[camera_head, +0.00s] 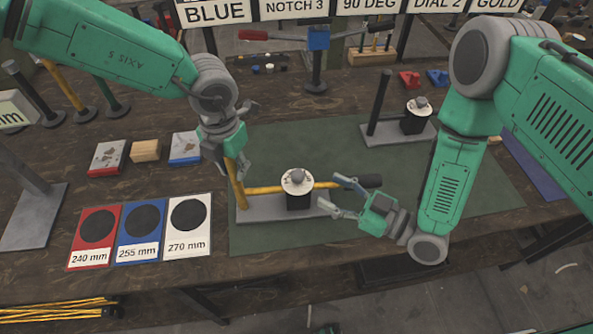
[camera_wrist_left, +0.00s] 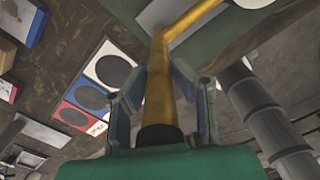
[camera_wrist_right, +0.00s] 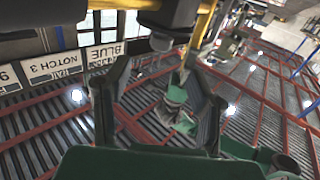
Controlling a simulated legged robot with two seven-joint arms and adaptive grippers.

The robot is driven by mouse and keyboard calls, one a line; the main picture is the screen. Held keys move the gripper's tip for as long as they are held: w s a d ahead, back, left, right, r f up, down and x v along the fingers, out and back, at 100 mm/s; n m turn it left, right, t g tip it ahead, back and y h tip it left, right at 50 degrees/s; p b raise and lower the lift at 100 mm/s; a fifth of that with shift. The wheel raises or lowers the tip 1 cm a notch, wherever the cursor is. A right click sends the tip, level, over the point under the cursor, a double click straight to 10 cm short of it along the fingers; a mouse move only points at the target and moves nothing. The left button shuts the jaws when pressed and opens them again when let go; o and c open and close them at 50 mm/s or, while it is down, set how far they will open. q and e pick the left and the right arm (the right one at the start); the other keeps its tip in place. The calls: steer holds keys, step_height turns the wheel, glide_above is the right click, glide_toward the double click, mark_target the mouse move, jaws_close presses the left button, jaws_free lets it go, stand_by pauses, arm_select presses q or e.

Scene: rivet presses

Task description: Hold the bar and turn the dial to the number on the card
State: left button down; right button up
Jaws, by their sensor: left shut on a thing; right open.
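The yellow bar (camera_head: 237,188) stands at the left end of a grey base plate (camera_head: 262,213). My left gripper (camera_head: 228,160) is shut on it near its top; in the left wrist view the bar (camera_wrist_left: 158,85) runs between the fingers. A white dial (camera_head: 298,176) with a grey knob sits on a black block on that plate; its marks are too small to read. A yellow lever with a black grip (camera_head: 371,181) passes the block. My right gripper (camera_head: 335,197) is open and empty, right of the dial, below the lever. The card "DIAL 2" (camera_head: 438,5) hangs at the top.
Other cards, "NOTCH 3" (camera_head: 295,6) among them, hang beside it. A second plate (camera_head: 385,134) with a black post and dial block stands behind right. Red, blue and white size cards (camera_head: 140,225) lie at left. The green mat (camera_head: 300,240) is clear in front.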

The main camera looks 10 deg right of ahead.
mark_target(296, 172)
steer(key=x, duration=0.9)
steer(key=shift+w+a, duration=0.1)
steer(key=shift+a, duration=0.05)
jaws_close()
steer(key=shift+g, duration=0.3)
